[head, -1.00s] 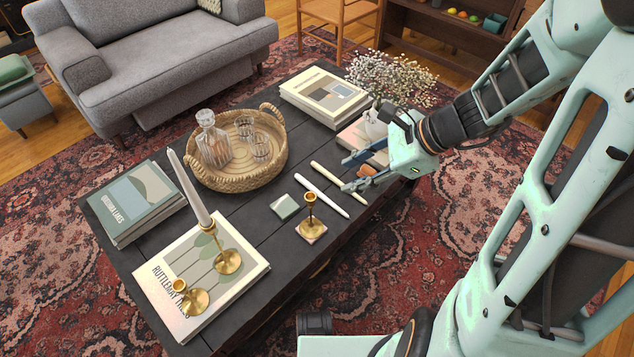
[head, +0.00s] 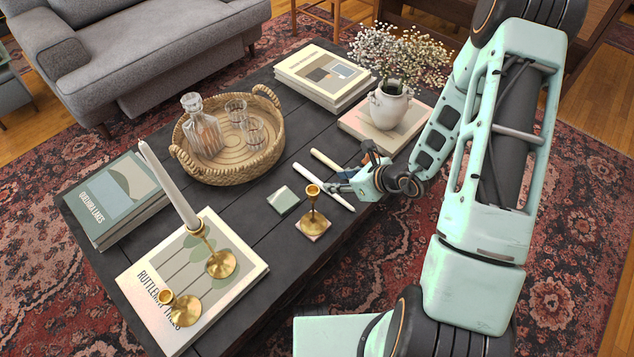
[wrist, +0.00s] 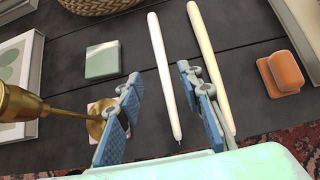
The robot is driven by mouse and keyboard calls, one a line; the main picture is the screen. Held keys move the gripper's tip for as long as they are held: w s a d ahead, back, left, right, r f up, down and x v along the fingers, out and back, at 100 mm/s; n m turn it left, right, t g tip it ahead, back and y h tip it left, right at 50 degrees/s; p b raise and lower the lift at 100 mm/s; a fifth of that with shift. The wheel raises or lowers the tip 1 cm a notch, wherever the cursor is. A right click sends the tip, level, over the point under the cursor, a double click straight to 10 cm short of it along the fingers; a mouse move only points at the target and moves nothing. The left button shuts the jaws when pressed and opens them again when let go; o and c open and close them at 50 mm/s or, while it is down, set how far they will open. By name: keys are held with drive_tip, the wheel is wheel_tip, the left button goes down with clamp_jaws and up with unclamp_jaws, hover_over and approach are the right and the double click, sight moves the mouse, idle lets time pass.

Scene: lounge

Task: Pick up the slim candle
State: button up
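A slim white candle (head: 309,177) lies flat on the dark table, and it also shows in the wrist view (wrist: 161,70). A slim cream candle (head: 328,161) lies beside it, at right in the wrist view (wrist: 208,65). A third slim candle, grey-white (head: 166,184), stands tilted in the picture in a brass holder on a book. My gripper (head: 338,184) is low over the two lying candles. In the wrist view my gripper (wrist: 160,88) is open, with the white candle's near end between its fingers in the picture. The cream candle passes beside the right finger. I cannot tell any contact.
A brass candlestick (head: 312,212) stands just left of my gripper, close to the left finger in the wrist view. A green coaster (head: 283,200) lies beside it. A wicker tray (head: 229,174) with glassware, a flower vase (head: 388,107) and books surround the area. An orange-brown block (wrist: 286,71) lies right.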

sight(320, 182)
drive_tip(key=b+x, duration=0.2)
drive_tip(key=x, duration=0.6)
drive_tip(key=shift+f, duration=0.35)
drive_tip(key=shift+r, duration=0.1)
clamp_jaws()
